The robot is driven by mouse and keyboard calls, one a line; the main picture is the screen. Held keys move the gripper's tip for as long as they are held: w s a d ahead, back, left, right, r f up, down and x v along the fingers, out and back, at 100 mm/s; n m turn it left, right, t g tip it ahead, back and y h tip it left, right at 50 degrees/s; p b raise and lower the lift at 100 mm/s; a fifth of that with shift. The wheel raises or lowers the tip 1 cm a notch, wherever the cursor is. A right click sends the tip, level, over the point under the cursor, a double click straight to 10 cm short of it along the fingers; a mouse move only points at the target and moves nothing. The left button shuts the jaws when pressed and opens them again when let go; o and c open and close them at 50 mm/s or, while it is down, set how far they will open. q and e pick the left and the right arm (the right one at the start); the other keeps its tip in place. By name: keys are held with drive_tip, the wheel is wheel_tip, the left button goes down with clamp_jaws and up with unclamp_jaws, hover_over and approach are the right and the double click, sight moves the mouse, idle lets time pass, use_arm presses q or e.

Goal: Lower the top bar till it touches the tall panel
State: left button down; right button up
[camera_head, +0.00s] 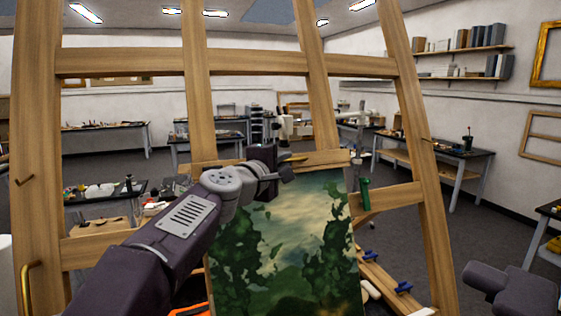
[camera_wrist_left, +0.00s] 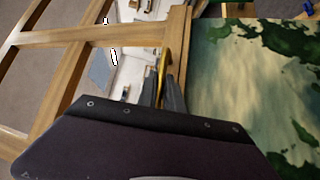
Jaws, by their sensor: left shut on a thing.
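The tall panel (camera_head: 290,245), painted in greens and cream, leans upright in a large wooden easel in the head view. The top bar (camera_head: 322,158) is a pale wooden crosspiece along its upper edge. In the left wrist view the bar (camera_wrist_left: 178,40) runs beside the panel's edge (camera_wrist_left: 225,75); I cannot tell whether they touch. My left gripper (camera_head: 280,167) is at the top bar. In the left wrist view its fingers (camera_wrist_left: 170,92) are shut around a thin brass-coloured piece (camera_wrist_left: 162,65) beside the bar, probably its handle.
The easel's posts (camera_head: 421,150) and upper crosspiece (camera_head: 260,62) frame the space around my left arm. A green knob (camera_head: 365,194) is right of the panel, with blue knobs (camera_head: 403,287) lower down. Workbenches (camera_head: 440,150) stand behind, with floor between.

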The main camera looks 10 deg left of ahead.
use_arm(q)
drive_tip(key=shift+f, duration=0.1)
drive_tip(key=c, duration=1.5)
unclamp_jaws()
drive_tip(key=shift+w+d, duration=0.1)
drive_tip(key=shift+w, duration=0.1)
drive_tip(key=s, duration=0.3)
drive_tip(key=s+a+b, duration=0.1)
drive_tip(key=s, duration=0.5)
drive_tip(key=shift+a, duration=0.35)
drive_tip(key=shift+w, duration=0.1)
